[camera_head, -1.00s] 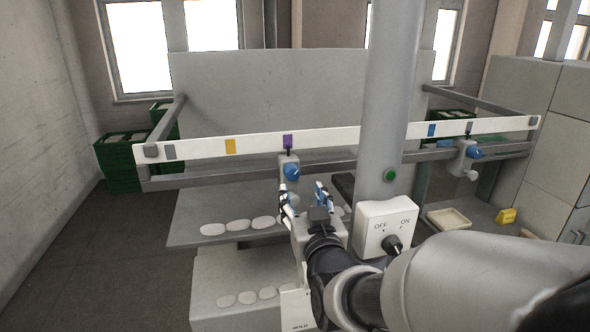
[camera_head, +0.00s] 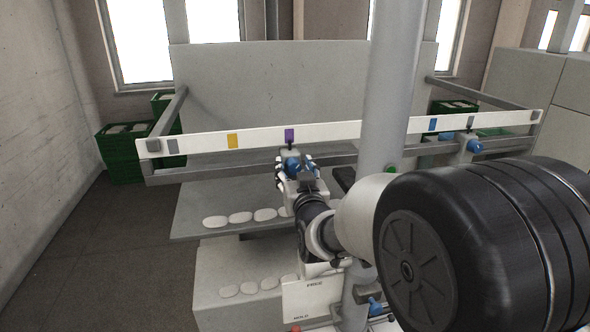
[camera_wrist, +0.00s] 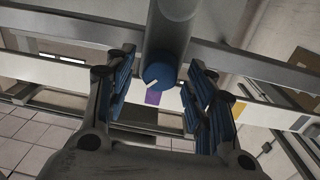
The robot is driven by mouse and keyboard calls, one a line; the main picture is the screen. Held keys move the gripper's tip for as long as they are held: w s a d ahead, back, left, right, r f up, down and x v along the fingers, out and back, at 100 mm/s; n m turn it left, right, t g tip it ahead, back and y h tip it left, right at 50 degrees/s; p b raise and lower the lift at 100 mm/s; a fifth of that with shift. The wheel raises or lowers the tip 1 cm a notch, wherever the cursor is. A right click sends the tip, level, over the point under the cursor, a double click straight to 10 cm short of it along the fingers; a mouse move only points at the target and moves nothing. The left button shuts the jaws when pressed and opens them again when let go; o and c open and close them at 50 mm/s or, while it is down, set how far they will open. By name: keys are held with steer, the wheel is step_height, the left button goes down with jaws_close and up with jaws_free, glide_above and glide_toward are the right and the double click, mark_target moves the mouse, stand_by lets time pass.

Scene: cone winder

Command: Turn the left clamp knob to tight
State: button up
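The left clamp is a grey block on the rail below the white strip, in line with the purple mark (camera_head: 289,135). Its blue knob (camera_head: 292,166) faces my gripper (camera_head: 296,172), which is up close to it in the head view. In the wrist view the knob (camera_wrist: 160,76) has a white pointer line and lies ahead, between the two blue-padded fingers of my gripper (camera_wrist: 160,95). The fingers are apart, with room on both sides of the knob. The right clamp with its blue knob (camera_head: 475,147) sits at the right end of the rail.
The white strip (camera_head: 340,133) carries yellow, purple, blue and grey marks. A grey post (camera_head: 395,80) stands right of the left clamp. A shelf with several pale oval pieces (camera_head: 240,217) lies below the rail. Green crates (camera_head: 124,150) stand at the left.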

steer(key=c, duration=1)
steer(key=shift+b, duration=0.45)
steer(key=n+b, duration=0.2)
steer(key=b, duration=0.2)
steer(key=shift+f+n, duration=0.2)
steer(key=shift+n, duration=0.2)
steer(key=n+b, duration=0.4)
steer(key=b, duration=0.1)
steer(key=shift+a+n, duration=0.1)
steer(key=shift+n, duration=0.2)
steer(key=n+b, duration=0.4)
steer(key=shift+n, duration=0.4)
steer(key=shift+n+t+y+b, duration=0.3)
steer(key=shift+n+y+b, duration=0.1)
steer(key=shift+n+b, duration=1.4)
steer(key=shift+n, duration=0.4)
